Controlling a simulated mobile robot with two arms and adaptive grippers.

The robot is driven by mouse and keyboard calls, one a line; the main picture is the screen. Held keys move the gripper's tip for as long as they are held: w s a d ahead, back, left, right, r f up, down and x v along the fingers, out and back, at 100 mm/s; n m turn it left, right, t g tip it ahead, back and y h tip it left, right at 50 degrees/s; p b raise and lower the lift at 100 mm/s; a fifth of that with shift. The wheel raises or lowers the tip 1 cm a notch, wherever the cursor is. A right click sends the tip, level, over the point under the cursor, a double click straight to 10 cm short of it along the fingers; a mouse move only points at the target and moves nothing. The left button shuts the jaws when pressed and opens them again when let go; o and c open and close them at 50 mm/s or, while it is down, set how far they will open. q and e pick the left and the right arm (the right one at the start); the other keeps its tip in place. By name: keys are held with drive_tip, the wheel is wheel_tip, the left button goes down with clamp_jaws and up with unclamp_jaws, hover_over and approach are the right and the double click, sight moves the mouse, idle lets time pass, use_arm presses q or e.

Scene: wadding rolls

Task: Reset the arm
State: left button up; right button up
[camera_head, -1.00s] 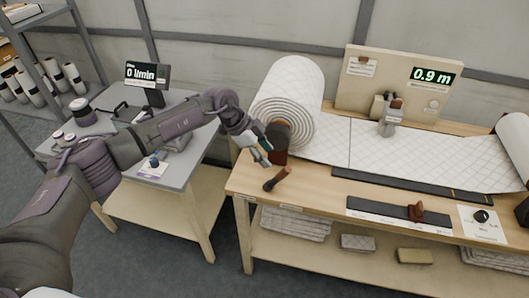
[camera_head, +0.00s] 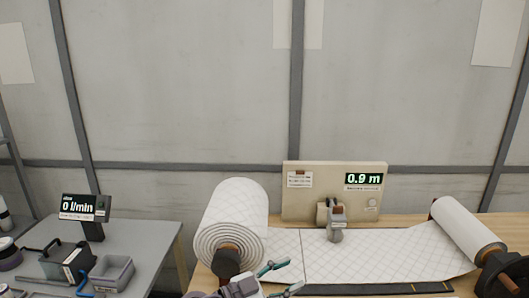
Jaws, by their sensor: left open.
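My left gripper (camera_head: 292,274) shows at the bottom edge of the head view, in front of the large wadding roll and the bench. Its two teal-tipped fingers are spread apart with nothing between them. Most of my left arm is below the picture. My right arm and gripper do not show. The large quilted white wadding roll (camera_head: 232,212) lies at the left of the bench, with its sheet (camera_head: 350,254) drawn out to the right toward a smaller roll (camera_head: 466,231).
A beige panel with a "0.9 m" display (camera_head: 364,180) stands behind the sheet, with a grey clamp-like device (camera_head: 336,222) in front. At left, a grey table (camera_head: 152,240) holds a "0 l/min" display (camera_head: 78,206), a black toolbox (camera_head: 66,260) and a grey tray (camera_head: 112,273).

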use_arm(q)
drive_tip(key=s+a+f+n+t+y, duration=0.1)
drive_tip(key=a+n+t+y, duration=0.8)
drive_tip(key=a+n+y, duration=0.3)
drive_tip(key=s+a+f+n+g+y, duration=0.35)
drive_tip(key=s+a+f, duration=0.25)
drive_tip(key=a+f, duration=0.2)
drive_tip(key=s+a+f+g, duration=0.3)
drive_tip(key=s+f+g, duration=0.2)
drive_tip(key=s, duration=0.7)
drive_tip(key=s+a+f+g, duration=0.2)
drive_tip(key=s+f+g, duration=0.3)
drive_tip(key=s, duration=0.6)
drive_tip(key=s+f+m+g+b, duration=0.1)
drive_tip(key=s+f+g+b, duration=0.2)
drive_tip(key=f, duration=2.9)
drive_tip(key=s+a+f+b, duration=0.2)
drive_tip(key=s+a+f, duration=0.1)
drive_tip(key=s+f, duration=1.2)
drive_tip(key=shift+s+a+f+y, duration=0.15)
drive_tip(key=shift+s+f+y, duration=0.3)
drive_tip(key=shift+s, duration=0.1)
drive_tip(key=shift+r, duration=0.1)
